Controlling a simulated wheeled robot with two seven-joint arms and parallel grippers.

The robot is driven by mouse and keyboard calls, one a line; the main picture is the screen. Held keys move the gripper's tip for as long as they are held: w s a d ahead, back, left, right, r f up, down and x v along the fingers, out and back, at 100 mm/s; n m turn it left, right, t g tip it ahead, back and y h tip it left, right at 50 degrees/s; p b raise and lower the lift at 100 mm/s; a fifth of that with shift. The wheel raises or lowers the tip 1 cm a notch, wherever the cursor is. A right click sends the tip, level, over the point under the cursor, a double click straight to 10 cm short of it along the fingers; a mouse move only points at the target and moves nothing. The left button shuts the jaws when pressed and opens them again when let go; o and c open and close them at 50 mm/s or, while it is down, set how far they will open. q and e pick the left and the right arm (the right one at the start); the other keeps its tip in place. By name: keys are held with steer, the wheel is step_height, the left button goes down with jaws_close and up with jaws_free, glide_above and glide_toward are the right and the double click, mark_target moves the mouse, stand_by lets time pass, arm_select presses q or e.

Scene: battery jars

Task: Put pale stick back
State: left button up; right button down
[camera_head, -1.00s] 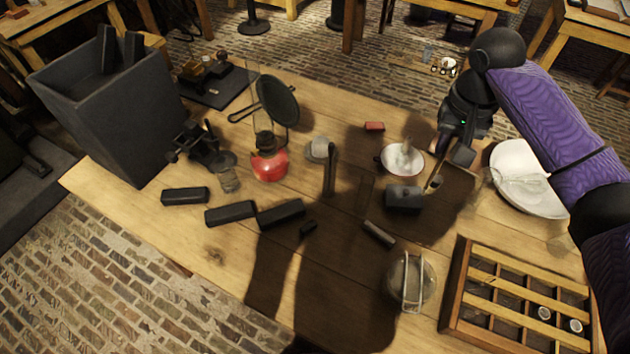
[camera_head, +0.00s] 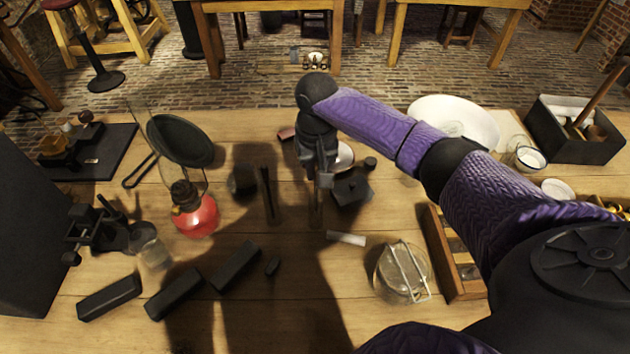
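A short pale stick (camera_head: 345,238) lies on the wooden table near the middle, right of my arm's shadow. My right gripper (camera_head: 323,182) points down beyond it, a little up and left of it in the picture. The stick is apart from the gripper. The fingers are small and dark, so I cannot tell whether they are open or hold anything. A narrow, see-through upright shape (camera_head: 316,212) shows just below the fingers; its contact with them is unclear. A dark upright rod (camera_head: 268,195) stands to the left. My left gripper is out of view.
A red lantern (camera_head: 196,216) and several black blocks (camera_head: 175,293) are at left. A wire-handled glass jar (camera_head: 402,272) stands right of the stick, beside a wooden compartment tray (camera_head: 452,262). A white basin (camera_head: 455,122) and black box (camera_head: 572,130) are behind my arm.

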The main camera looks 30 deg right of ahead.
step_height(320, 180, down, 2)
steer(key=shift+f, duration=0.3)
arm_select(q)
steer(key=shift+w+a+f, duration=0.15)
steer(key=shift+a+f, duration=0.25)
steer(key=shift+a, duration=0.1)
arm_select(e)
steer(key=shift+r, duration=0.1)
steer(key=c, duration=0.6)
jaws_free()
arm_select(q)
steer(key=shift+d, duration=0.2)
arm_select(e)
step_height(320, 180, up, 12)
steer(key=p, duration=0.3)
steer(key=shift+w+r, duration=0.1)
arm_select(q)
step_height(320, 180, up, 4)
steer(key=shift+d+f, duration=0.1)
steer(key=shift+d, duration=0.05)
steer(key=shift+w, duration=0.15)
